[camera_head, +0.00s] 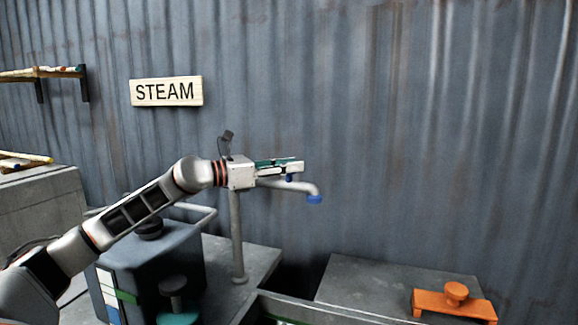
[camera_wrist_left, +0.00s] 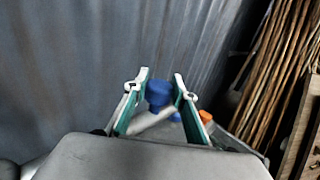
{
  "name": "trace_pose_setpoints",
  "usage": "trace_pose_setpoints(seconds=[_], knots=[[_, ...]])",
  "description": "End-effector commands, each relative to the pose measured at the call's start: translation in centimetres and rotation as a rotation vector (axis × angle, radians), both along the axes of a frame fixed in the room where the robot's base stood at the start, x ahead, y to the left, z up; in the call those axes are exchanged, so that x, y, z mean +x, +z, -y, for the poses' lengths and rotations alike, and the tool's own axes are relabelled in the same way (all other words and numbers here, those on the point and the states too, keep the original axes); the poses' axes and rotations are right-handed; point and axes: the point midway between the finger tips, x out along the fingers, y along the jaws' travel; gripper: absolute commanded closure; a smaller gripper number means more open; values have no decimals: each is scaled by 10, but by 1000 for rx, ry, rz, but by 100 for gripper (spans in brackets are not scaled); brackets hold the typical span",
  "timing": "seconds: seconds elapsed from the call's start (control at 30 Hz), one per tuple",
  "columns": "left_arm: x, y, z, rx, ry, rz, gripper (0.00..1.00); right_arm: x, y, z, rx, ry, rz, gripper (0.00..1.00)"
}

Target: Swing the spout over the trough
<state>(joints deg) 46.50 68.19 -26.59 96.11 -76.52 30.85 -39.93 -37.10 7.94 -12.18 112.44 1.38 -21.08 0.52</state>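The spout (camera_head: 292,186) is a grey pipe atop an upright post (camera_head: 238,240), with a blue tip (camera_head: 315,199) pointing down at its right end. A blue knob (camera_head: 289,178) on the spout shows just below my left gripper (camera_head: 296,165). In the left wrist view the knob (camera_wrist_left: 158,92) appears between the two spread fingers, with gaps visible beside it; contact is not clear. The spout's pipe (camera_wrist_left: 152,123) runs below. The trough's grey rim (camera_head: 330,309) shows at the bottom edge; most of it is cut off. My right gripper is not in view.
A dark boiler-like box (camera_head: 150,262) stands under my left arm. An orange fixture with a knob (camera_head: 455,302) sits on a grey bench (camera_head: 365,283) at right. A corrugated wall with a STEAM sign (camera_head: 166,91) is behind. Poles (camera_wrist_left: 272,70) lean at right in the wrist view.

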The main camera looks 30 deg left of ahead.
Motion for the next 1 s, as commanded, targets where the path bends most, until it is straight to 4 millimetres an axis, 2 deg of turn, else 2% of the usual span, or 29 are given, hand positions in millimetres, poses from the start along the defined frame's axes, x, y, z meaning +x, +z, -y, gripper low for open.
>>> trace_pose_setpoints(seconds=[0.27, 0.47, 0.6, 0.67, 1.0], knots=[[-3, -2, 0, -1, -19, 1, 100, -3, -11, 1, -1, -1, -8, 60], [-15, -6, 2, -3, -93, -2, 100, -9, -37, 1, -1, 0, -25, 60], [-29, -8, 3, -3, -180, -3, 100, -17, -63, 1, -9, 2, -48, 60], [-36, -8, 3, -4, -225, -3, 100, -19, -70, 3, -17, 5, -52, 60], [-84, -1, -3, -4, -502, 2, 100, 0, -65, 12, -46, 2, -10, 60]])
